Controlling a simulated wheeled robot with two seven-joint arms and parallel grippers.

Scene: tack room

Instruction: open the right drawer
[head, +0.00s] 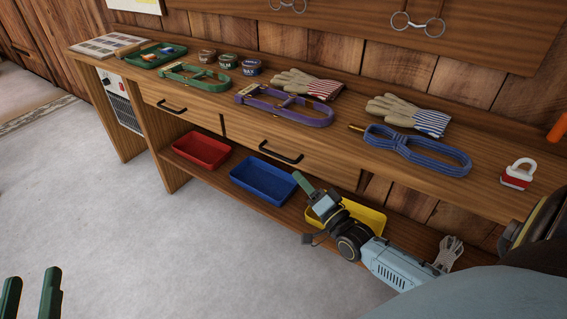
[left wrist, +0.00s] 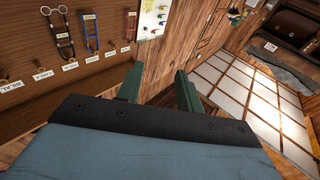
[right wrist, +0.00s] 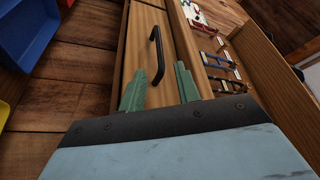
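The right drawer (head: 325,172) is a wooden front under the bench top and looks shut. Its black bar handle (head: 281,153) is fixed to the middle of the front. My right gripper (head: 307,184) is just in front of and below the handle, apart from it. In the right wrist view the handle (right wrist: 157,55) lies beyond the fingertips, between the lines of the two open green fingers (right wrist: 158,88). The fingers hold nothing. My left gripper (head: 32,292) is at the bottom left, far from the bench, open and empty, also seen in the left wrist view (left wrist: 158,85).
The left drawer (head: 190,115) is beside the right one. Red (head: 201,150), blue (head: 263,180) and yellow (head: 362,218) trays sit on the lower shelf. A purple halter (head: 285,106), gloves (head: 305,82), and blue rope (head: 418,150) lie on top. The floor in front is clear.

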